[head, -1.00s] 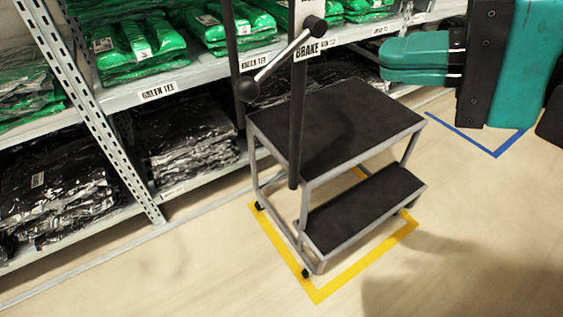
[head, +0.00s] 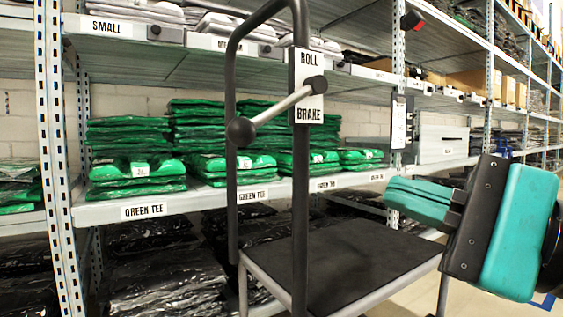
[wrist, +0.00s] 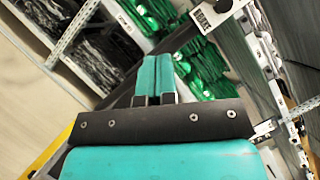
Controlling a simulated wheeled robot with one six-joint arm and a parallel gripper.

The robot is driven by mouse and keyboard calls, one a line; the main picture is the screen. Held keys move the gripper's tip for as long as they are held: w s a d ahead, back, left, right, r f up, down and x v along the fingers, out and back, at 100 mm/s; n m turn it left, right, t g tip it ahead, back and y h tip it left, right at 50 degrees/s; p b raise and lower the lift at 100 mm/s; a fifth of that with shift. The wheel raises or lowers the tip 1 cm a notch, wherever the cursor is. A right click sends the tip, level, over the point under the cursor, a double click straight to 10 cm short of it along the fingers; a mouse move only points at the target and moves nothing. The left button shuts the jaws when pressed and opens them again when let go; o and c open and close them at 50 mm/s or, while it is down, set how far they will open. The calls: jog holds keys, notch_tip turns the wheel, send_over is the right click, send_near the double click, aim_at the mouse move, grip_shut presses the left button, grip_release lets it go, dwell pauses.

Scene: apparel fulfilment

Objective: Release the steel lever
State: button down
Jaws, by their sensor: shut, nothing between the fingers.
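The steel lever (head: 282,106) is a bright rod on the dark post of a step stool, in the head view. It slants from a dark pivot (head: 319,85) down and left to a black ball knob (head: 241,131). A white plate (head: 309,68) behind it reads ROLL above and BRAKE below. My teal gripper (head: 391,192) is shut and empty, right of and below the lever, apart from it. In the wrist view my gripper (wrist: 158,60) shows shut fingers; a white label plate (wrist: 213,12) shows near the top, and I cannot make out the lever there.
The step stool (head: 340,255) has a black top and a dark tubular handrail (head: 232,170). Behind it stands a shelf rack (head: 50,150) with green packs (head: 135,170) and dark packs below. Open floor (wrist: 35,110) shows in the wrist view.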

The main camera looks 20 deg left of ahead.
aim_at(280, 107)
jog(key=shift+a, duration=0.1)
jog(key=s+r+p+x, duration=0.1)
jog(key=s+p+x, duration=0.1)
jog(key=p+x, duration=0.5)
jog(key=shift+s+p+x, duration=0.3)
jog(key=shift+x, duration=2.7)
jog(key=shift+a+r, duration=0.1)
jog(key=shift+r, duration=0.15)
jog(key=shift+s+a+r+m+p, duration=0.1)
jog(key=shift+s+r+m+p, duration=0.15)
jog(key=shift+p, duration=0.4)
